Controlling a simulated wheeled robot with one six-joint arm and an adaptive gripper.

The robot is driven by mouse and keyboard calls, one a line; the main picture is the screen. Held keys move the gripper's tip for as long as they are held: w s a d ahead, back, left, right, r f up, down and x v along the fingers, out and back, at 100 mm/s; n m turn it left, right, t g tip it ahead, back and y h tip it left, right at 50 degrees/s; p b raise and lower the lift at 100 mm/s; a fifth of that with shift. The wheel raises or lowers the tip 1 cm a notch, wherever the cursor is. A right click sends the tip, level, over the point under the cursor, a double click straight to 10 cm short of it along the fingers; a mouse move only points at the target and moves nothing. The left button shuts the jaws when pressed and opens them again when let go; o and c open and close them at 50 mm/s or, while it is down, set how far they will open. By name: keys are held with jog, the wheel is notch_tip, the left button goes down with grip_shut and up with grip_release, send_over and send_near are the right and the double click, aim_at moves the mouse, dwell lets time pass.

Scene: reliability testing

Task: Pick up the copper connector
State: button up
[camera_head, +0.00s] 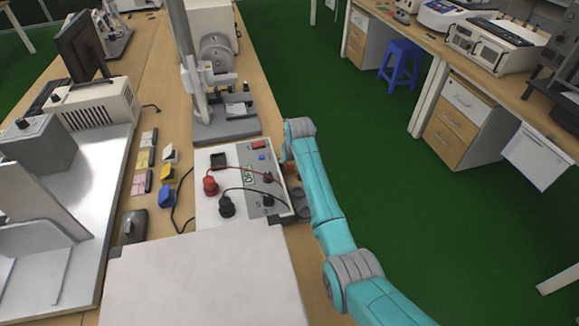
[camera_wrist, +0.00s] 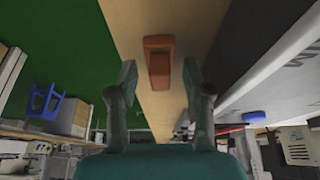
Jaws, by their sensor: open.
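The copper connector (camera_wrist: 159,48) is an orange-brown block with a recessed face, lying on the wooden table. It shows in the upper middle of the wrist view. My gripper (camera_wrist: 160,78) is open, with one finger on each side of the connector's line and visible gaps on both sides. Nothing is held. In the head view my teal arm reaches to the table's right edge beside the grey-and-white power box (camera_head: 245,185). There my gripper is mostly hidden by the arm, and only a small orange-brown patch shows beside it.
The power box carries red and black plugs with cables. A grey test stand (camera_head: 225,125) stands behind it. Small colored blocks and a blue piece (camera_head: 167,197) lie to its left. Green floor is open to the right, with a blue stool (camera_head: 400,62) farther off.

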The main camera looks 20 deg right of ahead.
jog(key=shift+c, duration=0.2)
grip_shut()
jog(key=shift+r, duration=0.15)
